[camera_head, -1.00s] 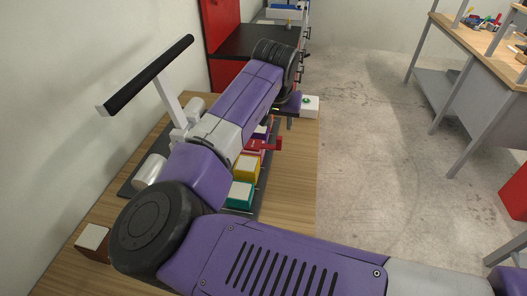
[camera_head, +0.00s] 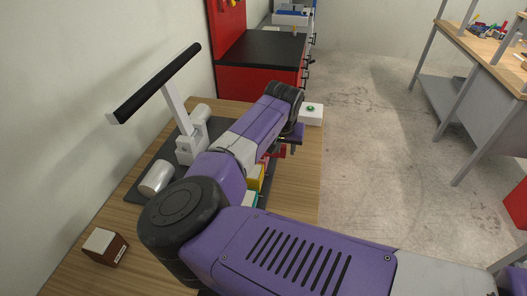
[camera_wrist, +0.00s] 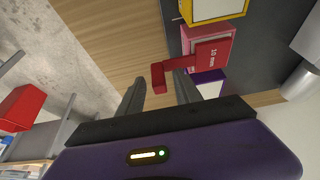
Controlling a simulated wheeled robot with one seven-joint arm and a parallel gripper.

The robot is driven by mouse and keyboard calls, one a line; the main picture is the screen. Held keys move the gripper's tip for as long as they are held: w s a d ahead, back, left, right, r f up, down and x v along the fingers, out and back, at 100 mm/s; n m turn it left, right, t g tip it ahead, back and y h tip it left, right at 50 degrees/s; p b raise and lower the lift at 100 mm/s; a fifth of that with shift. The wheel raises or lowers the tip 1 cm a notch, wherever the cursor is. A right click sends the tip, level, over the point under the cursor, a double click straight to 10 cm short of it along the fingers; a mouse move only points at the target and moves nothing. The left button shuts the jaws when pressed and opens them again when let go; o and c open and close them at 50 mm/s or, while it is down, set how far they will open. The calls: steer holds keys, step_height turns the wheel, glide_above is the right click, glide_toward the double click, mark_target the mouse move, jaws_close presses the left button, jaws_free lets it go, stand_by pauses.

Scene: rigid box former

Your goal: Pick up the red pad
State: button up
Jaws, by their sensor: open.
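The red pad (camera_wrist: 207,54), marked "10 mm", shows in the wrist view with a bar and a bent tab reaching left from it. It also shows in the head view (camera_head: 278,152), partly hidden by my arm. My gripper (camera_wrist: 160,88) is open. Its two fingertips lie on either side of the tab's end in the picture. I cannot tell whether they touch it or how far above it they are. The fingertips are hidden in the head view.
A yellow block (camera_wrist: 214,9) and a white-and-purple block (camera_wrist: 211,86) flank the pad. A black-handled lever (camera_head: 158,82) stands on the dark plate, with a metal cylinder (camera_head: 156,177). A brown box (camera_head: 106,248) sits near left.

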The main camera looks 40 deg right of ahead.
jaws_close()
steer(key=shift+r, duration=0.1)
